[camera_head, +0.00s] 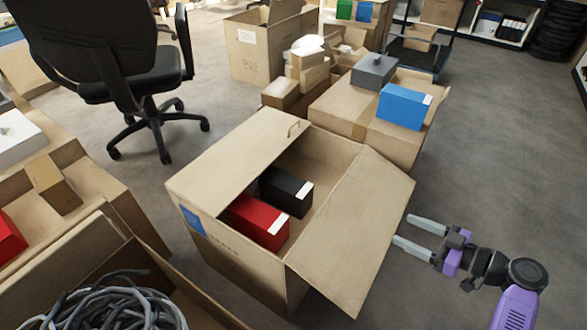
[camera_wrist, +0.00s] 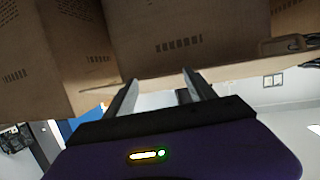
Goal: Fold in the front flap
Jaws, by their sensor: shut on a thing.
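The open carton (camera_head: 235,262) stands on the floor in the middle of the head view. Its front flap (camera_head: 350,230) hangs outward and slopes down on the right side. Another flap (camera_head: 235,150) lies over the left part of the opening. My gripper (camera_head: 402,228) is at the outer edge of the front flap, shut on it with the fingers spread apart. In the wrist view, cardboard (camera_wrist: 190,35) fills the top, just beyond the fingers (camera_wrist: 158,85). The exact contact between fingertips and flap edge is hard to see.
A red box (camera_head: 255,222) and a black box (camera_head: 286,192) are inside the carton. Another carton (camera_head: 345,112) behind bears a blue box (camera_head: 404,106) and a grey box (camera_head: 374,72). An office chair (camera_head: 150,85) stands back left. An open carton with cables (camera_head: 110,305) is front left. Floor on the right is clear.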

